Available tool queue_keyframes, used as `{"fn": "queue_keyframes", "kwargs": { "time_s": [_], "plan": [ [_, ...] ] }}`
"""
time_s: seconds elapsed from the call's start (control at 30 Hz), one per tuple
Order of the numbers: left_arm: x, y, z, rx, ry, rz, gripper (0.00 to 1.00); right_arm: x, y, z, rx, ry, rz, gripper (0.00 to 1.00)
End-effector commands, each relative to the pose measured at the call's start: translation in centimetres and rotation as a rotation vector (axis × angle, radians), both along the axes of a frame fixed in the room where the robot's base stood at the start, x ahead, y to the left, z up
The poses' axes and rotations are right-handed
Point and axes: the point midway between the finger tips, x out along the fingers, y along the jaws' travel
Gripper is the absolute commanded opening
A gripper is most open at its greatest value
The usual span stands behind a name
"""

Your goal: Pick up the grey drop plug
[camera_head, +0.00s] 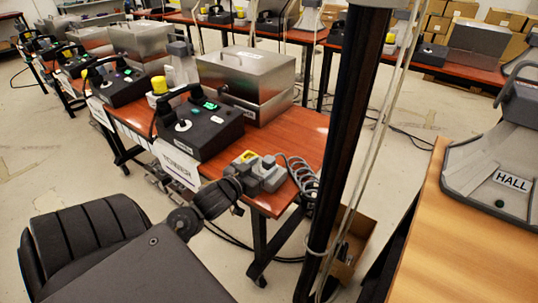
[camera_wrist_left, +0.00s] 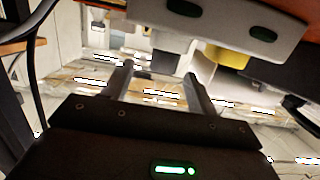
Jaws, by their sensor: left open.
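The grey drop plug (camera_head: 268,161) appears as a small grey block on a light grey socket box (camera_head: 268,180) at the near corner of the red-brown table (camera_head: 308,125). A yellow plug (camera_head: 246,156) sits beside it. My left gripper (camera_head: 240,183) is at the near left side of the box. In the left wrist view its open jaws (camera_wrist_left: 158,85) point toward the grey plug (camera_wrist_left: 172,50), which shows between and beyond the fingertips, with the yellow plug (camera_wrist_left: 232,58) to the right. No clear contact shows. My right gripper is out of view.
A coiled grey cord (camera_head: 302,176) lies right of the box. A black console (camera_head: 200,130) and a metal case (camera_head: 245,80) stand behind. A dark post (camera_head: 345,140) rises just right of the table. A wooden desk with a grey HALL unit (camera_head: 495,165) is at right.

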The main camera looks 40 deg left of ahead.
Motion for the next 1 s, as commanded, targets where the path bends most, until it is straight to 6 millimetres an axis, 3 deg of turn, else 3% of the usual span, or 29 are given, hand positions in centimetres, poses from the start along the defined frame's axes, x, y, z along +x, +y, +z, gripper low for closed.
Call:
{"fn": "queue_keyframes", "kwargs": {
  "time_s": [0.37,0.7,0.97,1.0],
  "plan": [
    [2.0,0.4,-0.4,0.000,0.001,0.002,0.58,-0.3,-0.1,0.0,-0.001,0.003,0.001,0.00],
    [6.0,1.2,-1.4,0.002,0.000,0.004,0.58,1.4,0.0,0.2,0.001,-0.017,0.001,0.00],
    [6.3,1.2,-1.5,0.001,0.001,0.003,0.58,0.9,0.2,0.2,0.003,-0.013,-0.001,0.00],
    [6.3,1.2,-1.5,0.001,0.001,0.003,0.54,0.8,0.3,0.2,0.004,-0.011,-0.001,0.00]
  ]
}}
